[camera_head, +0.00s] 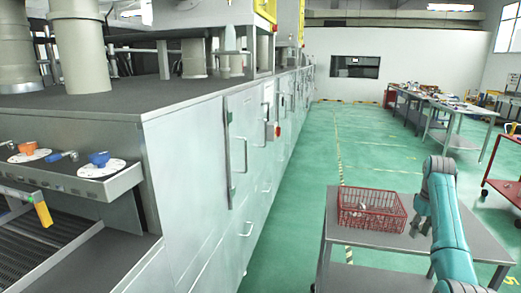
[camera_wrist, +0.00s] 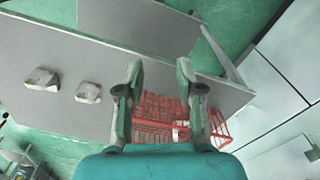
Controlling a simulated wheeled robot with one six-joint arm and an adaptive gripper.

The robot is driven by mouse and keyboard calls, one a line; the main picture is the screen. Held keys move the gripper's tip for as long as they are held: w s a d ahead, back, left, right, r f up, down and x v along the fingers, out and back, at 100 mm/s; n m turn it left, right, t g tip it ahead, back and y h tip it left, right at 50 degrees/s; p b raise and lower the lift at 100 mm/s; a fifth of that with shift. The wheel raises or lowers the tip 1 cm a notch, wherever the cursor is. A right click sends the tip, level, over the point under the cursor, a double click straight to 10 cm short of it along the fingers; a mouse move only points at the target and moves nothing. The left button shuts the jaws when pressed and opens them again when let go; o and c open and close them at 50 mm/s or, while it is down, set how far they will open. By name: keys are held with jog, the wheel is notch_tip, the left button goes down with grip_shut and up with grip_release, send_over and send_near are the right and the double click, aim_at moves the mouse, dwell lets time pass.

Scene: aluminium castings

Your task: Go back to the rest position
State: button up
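My gripper (camera_wrist: 159,82) is open in the wrist view, with its two fingers apart and nothing held between them. In the head view my teal arm reaches over the right side of a grey metal table (camera_head: 462,244); the fingertips cannot be made out there. A red wire basket (camera_head: 372,211) stands on the table to the left of my arm. It also shows in the wrist view (camera_wrist: 158,108), beyond and partly behind the fingers. A pale piece lies inside it. Two pale castings, one (camera_wrist: 42,79) and another (camera_wrist: 88,92), lie on the table outside the basket.
A long grey machine cabinet (camera_head: 215,150) runs along the left. Green floor (camera_head: 300,200) lies open between it and the table. Workbenches (camera_head: 455,108) with assorted items stand at the back right, and a red cart (camera_head: 505,170) is at the right edge.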

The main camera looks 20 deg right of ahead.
jog(key=a+f+t+h, duration=0.1)
jog(key=a+f, duration=0.6)
jog(key=f, duration=0.6)
jog(key=a+f+t+h, duration=0.1)
jog(key=a+f+t, duration=0.1)
jog(key=a+f, duration=0.8)
jog(key=s+a+f+t, duration=0.3)
jog(key=s+a+f, duration=0.9)
jog(key=a+f, duration=0.35)
jog(key=s+a+r+n+t, duration=0.1)
jog(key=s+a+r+t, duration=0.15)
jog(key=s+a, duration=0.65)
jog(key=s+a+r+t, duration=0.2)
jog(key=s+a+r, duration=0.15)
jog(key=s, duration=0.85)
jog(key=s+a+r+t+y, duration=0.1)
jog(key=s+a+r+t, duration=0.1)
jog(key=s+r, duration=0.6)
jog(key=s+a+r+t+y, duration=0.1)
jog(key=s+a+r+t, duration=0.1)
jog(key=s+r, duration=0.5)
notch_tip(320, 180, up, 7)
jog(key=shift+s+a+f+n, duration=0.15)
jog(key=shift+s+a+n, duration=0.2)
jog(key=shift+a, duration=0.55)
